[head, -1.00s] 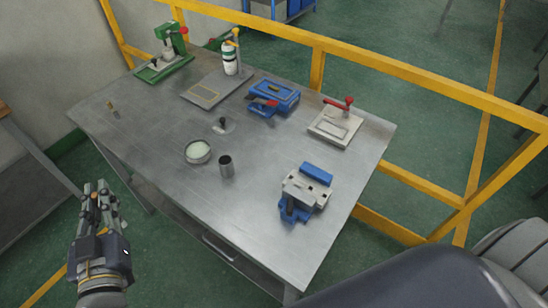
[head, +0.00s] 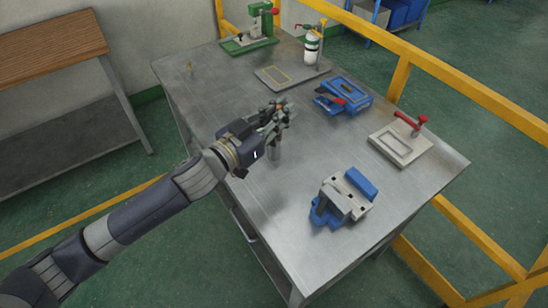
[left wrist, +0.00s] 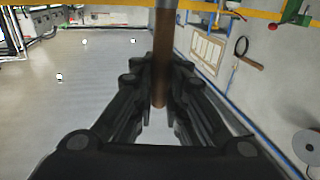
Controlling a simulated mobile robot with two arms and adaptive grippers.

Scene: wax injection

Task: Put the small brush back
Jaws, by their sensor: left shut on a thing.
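My left gripper (head: 280,112) is over the middle of the metal table, reaching in from the left. In the left wrist view, its fingers (left wrist: 160,95) are shut on a thin brown stick (left wrist: 161,65) with a greyish upper end, which looks like the small brush's handle. Its bristles cannot be made out. Whether the brush touches the cup cannot be told. My right gripper is not in view.
A yellow rail (head: 440,83) runs behind.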

